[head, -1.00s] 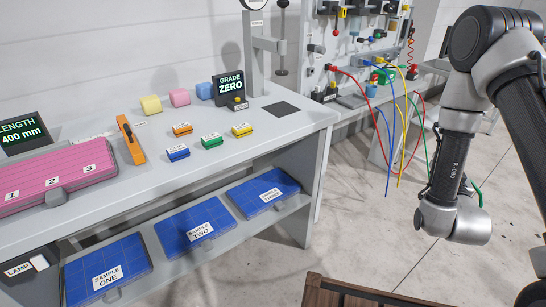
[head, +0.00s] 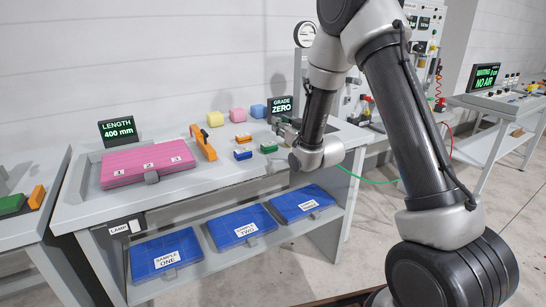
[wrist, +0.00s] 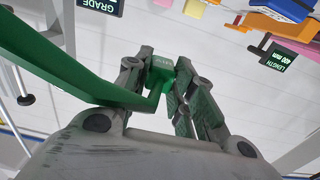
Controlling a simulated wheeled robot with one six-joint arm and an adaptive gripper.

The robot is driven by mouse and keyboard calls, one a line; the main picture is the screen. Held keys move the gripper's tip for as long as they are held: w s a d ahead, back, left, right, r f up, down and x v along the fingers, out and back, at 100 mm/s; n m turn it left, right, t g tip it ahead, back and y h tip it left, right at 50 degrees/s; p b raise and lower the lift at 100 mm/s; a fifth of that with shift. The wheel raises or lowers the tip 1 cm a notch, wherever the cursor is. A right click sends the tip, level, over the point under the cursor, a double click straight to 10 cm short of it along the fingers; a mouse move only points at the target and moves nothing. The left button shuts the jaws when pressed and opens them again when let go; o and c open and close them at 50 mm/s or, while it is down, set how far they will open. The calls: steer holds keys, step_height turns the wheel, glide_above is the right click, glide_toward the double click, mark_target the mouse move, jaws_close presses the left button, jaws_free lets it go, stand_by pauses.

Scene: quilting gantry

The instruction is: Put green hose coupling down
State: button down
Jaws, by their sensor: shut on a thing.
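My gripper (wrist: 161,82) is shut on the green hose coupling (wrist: 162,62), seen in the wrist view. The green hose (wrist: 85,75) bends away from the coupling to the upper left of that view. In the head view my gripper (head: 285,130) is over the back right part of the grey bench (head: 225,178), close to the GRADE ZERO display (head: 281,107). The green hose (head: 368,179) trails from behind my wrist to the right. The coupling is too small and hidden to make out in the head view, and I cannot tell whether it touches anything below.
Orange (head: 243,140), blue (head: 243,155) and green (head: 268,147) small blocks lie left of my gripper. A pink case (head: 148,165) and an orange-handled tool (head: 203,143) are farther left. Blue sample cases (head: 240,226) fill the lower shelf. A NO AIR display (head: 485,77) stands right.

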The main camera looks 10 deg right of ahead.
glide_above(281, 158)
steer(key=f, duration=0.4)
steer(key=shift+w+a+f, duration=0.1)
steer(key=shift+a+f, duration=0.1)
steer(key=shift+d+f, duration=0.15)
steer(key=shift+f, duration=2.35)
steer(key=c, duration=1.2)
jaws_free()
